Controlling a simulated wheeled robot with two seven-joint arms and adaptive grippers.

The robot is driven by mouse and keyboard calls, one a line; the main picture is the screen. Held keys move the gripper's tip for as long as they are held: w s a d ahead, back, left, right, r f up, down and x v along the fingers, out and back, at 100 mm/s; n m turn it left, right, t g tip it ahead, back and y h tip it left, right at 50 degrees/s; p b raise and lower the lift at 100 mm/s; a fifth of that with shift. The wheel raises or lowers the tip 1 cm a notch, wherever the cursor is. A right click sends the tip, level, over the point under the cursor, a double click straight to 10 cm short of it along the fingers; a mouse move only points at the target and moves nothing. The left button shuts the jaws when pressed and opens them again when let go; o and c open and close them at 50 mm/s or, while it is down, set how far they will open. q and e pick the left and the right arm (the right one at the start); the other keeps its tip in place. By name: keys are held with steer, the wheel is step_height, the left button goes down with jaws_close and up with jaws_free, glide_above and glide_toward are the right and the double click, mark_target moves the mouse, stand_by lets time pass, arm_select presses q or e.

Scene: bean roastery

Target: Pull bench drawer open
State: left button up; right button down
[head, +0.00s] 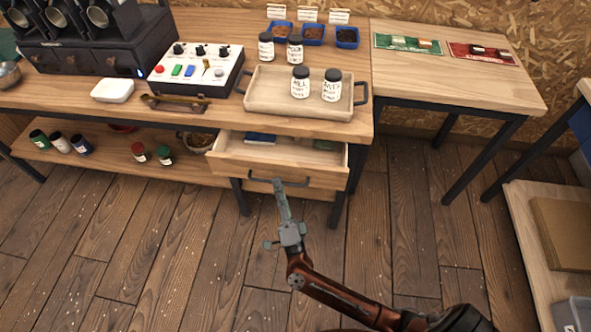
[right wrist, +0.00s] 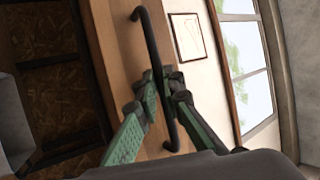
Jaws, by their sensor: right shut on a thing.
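The bench drawer (head: 225,163) is a light wood drawer under the right end of the bench. It stands partly open, and its inside shows from above. A dark bar handle (head: 301,184) is on its front; it also shows in the right wrist view (right wrist: 148,30). My right gripper (head: 279,186) has its greenish fingers at the handle. In the right wrist view the fingers (right wrist: 165,88) are closed on the bar, one on each side. My left gripper is not in view.
A blue item (head: 260,138) lies inside the drawer. Above it, a wooden tray (head: 262,101) with two labelled jars (head: 331,86) stands on the bench top. A side table (head: 455,75) stands to the right. The plank floor (head: 180,255) before the drawer is clear.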

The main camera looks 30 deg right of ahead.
arm_select(q)
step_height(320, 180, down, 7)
steer(key=p, duration=0.2)
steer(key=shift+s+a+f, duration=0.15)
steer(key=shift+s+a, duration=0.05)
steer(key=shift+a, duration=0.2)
arm_select(e)
steer(key=s+a, duration=0.5)
steer(key=s, duration=0.1)
steer(key=shift+a+f, duration=0.1)
steer(key=c, duration=2.3)
jaws_free()
steer(key=v, duration=1.2)
